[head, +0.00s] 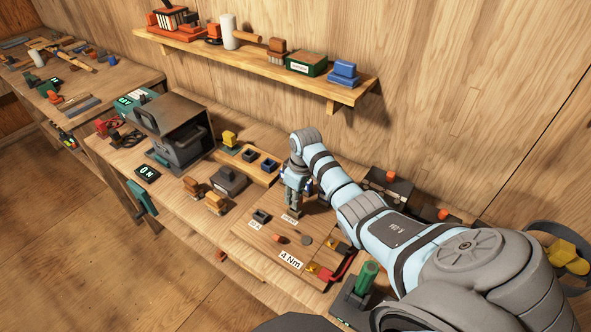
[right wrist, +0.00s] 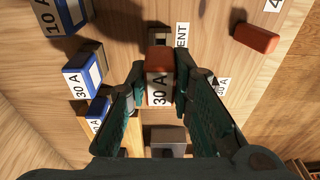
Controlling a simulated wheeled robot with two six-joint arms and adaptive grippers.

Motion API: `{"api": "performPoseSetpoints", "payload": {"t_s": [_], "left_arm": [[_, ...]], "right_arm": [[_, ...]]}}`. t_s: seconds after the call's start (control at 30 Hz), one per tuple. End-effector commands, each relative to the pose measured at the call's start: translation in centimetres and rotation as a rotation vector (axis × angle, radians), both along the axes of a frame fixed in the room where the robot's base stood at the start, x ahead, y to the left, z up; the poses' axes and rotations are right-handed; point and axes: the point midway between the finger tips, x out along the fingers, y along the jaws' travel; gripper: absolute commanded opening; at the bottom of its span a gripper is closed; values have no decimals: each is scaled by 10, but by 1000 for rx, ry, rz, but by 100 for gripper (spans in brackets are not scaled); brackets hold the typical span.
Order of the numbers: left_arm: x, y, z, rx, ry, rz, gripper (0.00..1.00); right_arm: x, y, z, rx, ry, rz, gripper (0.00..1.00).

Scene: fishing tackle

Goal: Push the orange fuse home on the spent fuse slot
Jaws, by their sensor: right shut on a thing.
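My right gripper (head: 293,208) points down at the wooden fuse board (head: 240,236), over the spot by the SPENT label (head: 290,218). In the right wrist view, its two dark fingers are shut on the orange fuse (right wrist: 159,62), which has an orange-brown top and a pale face marked 30 A. The spent fuse slot (right wrist: 157,31) shows partly just beyond the fuse, beside a label ending in "ENT". I cannot tell how deep the fuse sits in it. In the head view the gripper hides the fuse. My left gripper is not in view.
A loose orange block (head: 277,239) lies on the board; a dark holder (head: 262,215) stands by the 30 A label. Blue fuses (right wrist: 82,75) stand close by in the wrist view. A green-handled tool (head: 367,277) stands right of the board. A wall shelf (head: 235,64) hangs behind.

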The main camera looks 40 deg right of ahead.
Motion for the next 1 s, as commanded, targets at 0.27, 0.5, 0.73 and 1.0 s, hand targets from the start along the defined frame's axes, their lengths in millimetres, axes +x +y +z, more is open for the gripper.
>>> {"api": "performPoseSetpoints", "payload": {"t_s": [0.27, 0.5, 0.73, 1.0], "left_arm": [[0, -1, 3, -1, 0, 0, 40], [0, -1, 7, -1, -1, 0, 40], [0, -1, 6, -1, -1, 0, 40], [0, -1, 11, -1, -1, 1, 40]], "right_arm": [[0, 0, 1, 0, 1, 0, 0], [0, 0, 1, 0, 0, 0, 0], [0, 0, 0, 0, 0, 0, 0], [0, 0, 1, 1, 1, 0, 0]]}}
